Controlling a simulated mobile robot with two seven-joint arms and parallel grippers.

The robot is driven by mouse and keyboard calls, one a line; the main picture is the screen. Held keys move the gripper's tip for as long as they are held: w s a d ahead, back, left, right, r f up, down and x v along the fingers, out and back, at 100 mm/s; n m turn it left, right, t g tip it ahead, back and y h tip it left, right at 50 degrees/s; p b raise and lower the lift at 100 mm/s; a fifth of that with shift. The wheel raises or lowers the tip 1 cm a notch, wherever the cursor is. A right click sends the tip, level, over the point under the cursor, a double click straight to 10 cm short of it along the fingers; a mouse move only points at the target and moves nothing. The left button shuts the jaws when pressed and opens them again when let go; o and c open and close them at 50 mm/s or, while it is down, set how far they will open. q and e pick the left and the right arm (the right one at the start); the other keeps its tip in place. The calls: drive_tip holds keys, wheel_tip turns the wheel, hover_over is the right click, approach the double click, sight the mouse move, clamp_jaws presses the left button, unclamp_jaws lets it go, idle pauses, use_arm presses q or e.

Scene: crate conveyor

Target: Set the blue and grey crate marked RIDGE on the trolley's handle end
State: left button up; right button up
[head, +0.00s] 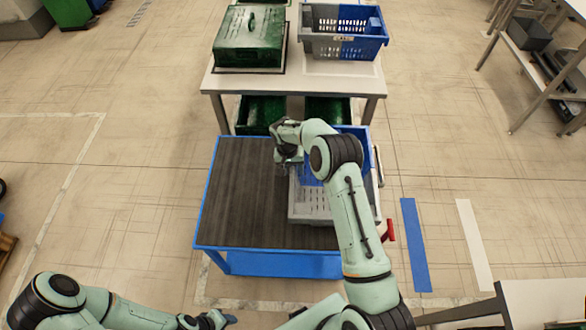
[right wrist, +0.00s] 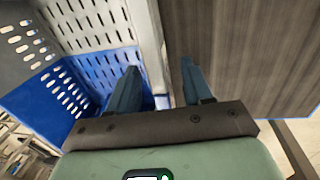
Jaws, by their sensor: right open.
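A blue and grey crate (head: 303,212) stands on the right part of the trolley (head: 240,190), beside the red handle piece (head: 389,231). My right arm hides part of it and I see no marking on it. My right gripper (head: 285,160) is at the crate's left side, open. In the right wrist view its two fingers (right wrist: 158,88) are apart, with the crate's grey wall (right wrist: 150,30) running between them. One finger is over the crate's inside, the other over the trolley top. My left gripper (head: 222,319) is low at the bottom edge; its jaws are unclear.
A table (head: 300,84) behind the trolley carries a green box (head: 250,38) and a second blue and grey crate (head: 343,45) with a small unreadable label. Green bins (head: 262,108) sit below. The trolley's left part is bare. A shelf (head: 540,60) stands far right.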

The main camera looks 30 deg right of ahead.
wheel_tip(320, 180, up, 12)
drive_tip(key=a, duration=0.1)
drive_tip(key=shift+w+a+f, duration=0.15)
drive_tip(key=shift+w+a, duration=0.05)
drive_tip(key=shift+w, duration=0.25)
